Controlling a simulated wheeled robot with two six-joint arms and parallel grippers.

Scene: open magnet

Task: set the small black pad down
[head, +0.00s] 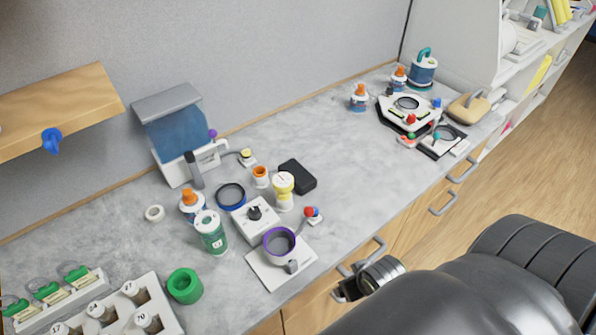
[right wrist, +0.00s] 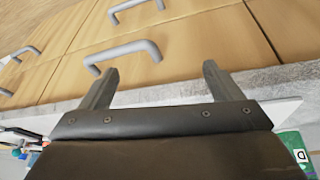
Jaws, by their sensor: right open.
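A small black pad (head: 298,176) lies flat on the grey counter, behind a yellow and white bottle and apart from both grippers. My right gripper (head: 345,288) is in front of the counter's front edge, low by the wooden drawers, and partly hidden by its own arm. In the right wrist view its two fingers (right wrist: 158,88) are spread apart with nothing between them, facing drawer fronts and handles. My left gripper is in neither view.
A purple-rimmed ring on a white base (head: 268,277) stands near the counter's front edge. A green ring (head: 184,286) and a white rack (head: 126,303) are at the lower left. A drawer handle (head: 441,207) juts out. The counter right of the pad is clear.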

